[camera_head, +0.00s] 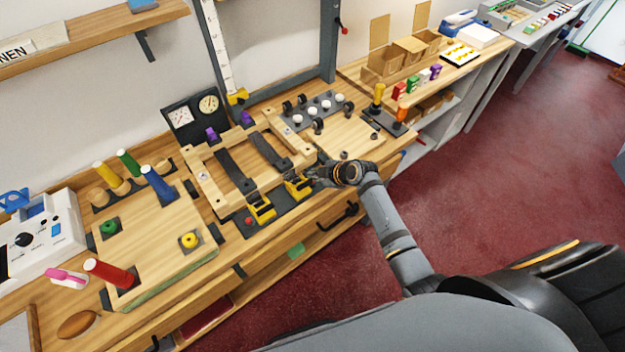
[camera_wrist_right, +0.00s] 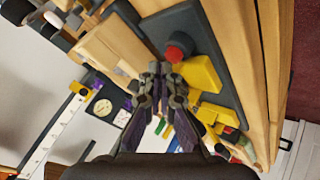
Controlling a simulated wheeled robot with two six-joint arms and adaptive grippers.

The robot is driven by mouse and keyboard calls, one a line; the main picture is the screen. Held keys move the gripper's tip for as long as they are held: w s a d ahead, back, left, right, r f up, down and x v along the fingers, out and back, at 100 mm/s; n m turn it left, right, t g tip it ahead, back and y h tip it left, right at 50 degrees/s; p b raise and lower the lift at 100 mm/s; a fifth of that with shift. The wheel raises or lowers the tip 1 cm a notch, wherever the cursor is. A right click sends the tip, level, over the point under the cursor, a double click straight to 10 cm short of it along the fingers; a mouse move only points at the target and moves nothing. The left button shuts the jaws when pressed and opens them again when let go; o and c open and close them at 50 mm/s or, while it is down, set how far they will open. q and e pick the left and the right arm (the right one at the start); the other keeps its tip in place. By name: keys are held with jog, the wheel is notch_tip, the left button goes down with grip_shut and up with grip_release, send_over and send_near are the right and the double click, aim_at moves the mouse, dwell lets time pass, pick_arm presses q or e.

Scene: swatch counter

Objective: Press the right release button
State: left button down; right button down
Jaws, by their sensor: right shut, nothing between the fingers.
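The right release button shows in the right wrist view as a red cap (camera_wrist_right: 177,50) on a dark plate, next to a yellow clamp lever (camera_wrist_right: 203,74). In the head view my gripper hides it. My right gripper (camera_wrist_right: 160,72) is shut and empty, with its fingertips right beside the red cap; I cannot tell whether they touch. In the head view my right gripper (camera_head: 314,174) is at the right end of the dark base plate, beside the right yellow clamp (camera_head: 298,186). A second red button (camera_head: 249,221) sits left of the left yellow clamp (camera_head: 261,207). My left gripper is out of view.
A wooden frame (camera_head: 205,186) with dark straps stands behind the clamps. A grey plate with white knobs (camera_head: 312,112) lies behind to the right. A board with coloured handles (camera_head: 157,243) lies left. The counter's front edge and a black drawer handle (camera_head: 338,216) are close below my arm.

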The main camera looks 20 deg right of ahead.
jog(key=shift+f+b, duration=0.5)
jog(key=shift+f, duration=0.05)
dwell(0.4)
jog(key=shift+r, duration=0.15)
dwell(0.3)
jog(key=shift+r+p, duration=0.75)
jog(key=shift+r, duration=0.05)
jog(key=shift+r, duration=0.1)
notch_tip(320, 180, up, 5)
jog(key=p, duration=0.4)
dwell(0.5)
